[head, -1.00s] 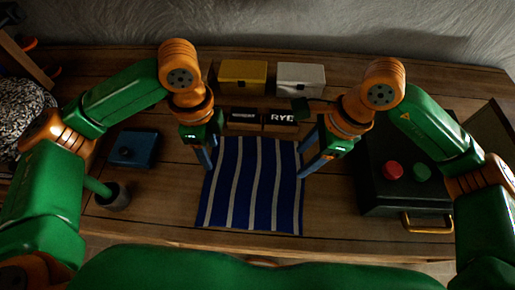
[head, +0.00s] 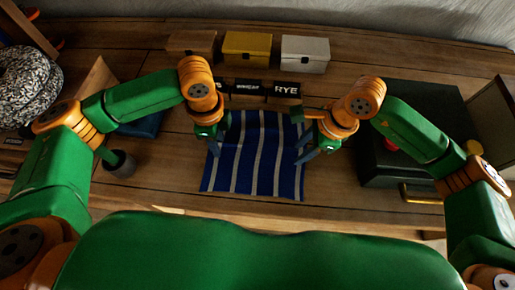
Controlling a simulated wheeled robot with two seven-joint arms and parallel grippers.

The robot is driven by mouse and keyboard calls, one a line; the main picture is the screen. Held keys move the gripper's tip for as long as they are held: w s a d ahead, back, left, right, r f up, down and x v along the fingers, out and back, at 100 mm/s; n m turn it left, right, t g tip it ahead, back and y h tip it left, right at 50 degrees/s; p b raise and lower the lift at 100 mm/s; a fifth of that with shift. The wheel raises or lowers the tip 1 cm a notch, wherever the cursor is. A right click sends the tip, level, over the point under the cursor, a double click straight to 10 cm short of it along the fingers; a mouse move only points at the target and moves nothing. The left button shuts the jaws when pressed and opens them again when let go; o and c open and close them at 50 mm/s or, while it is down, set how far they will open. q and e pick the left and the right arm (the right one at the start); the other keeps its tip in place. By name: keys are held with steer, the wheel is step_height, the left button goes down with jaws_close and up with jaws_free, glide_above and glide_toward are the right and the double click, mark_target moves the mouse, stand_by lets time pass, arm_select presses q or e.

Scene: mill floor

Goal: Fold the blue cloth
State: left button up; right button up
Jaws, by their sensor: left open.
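The blue cloth (head: 247,172) with white stripes lies flat and spread out on the wooden table, in the middle of the head view. My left gripper (head: 214,148) is open at the cloth's left edge, fingers pointing down. My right gripper (head: 301,149) is at the cloth's right edge, and its fingers look apart with nothing seen between them. I cannot tell whether either gripper touches the cloth. The cloth's upper corners are partly hidden by my grippers.
Brown, yellow (head: 247,49) and white (head: 305,54) boxes stand at the back, behind the RYE label (head: 286,90). A black case (head: 385,178) with a brass handle is right. A dark cup (head: 120,163) and blue object (head: 143,126) are left. Table shows in front of the cloth.

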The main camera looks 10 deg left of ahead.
arm_select(q)
jaws_close()
arm_select(e)
steer(key=shift+f, duration=0.1)
jaws_close()
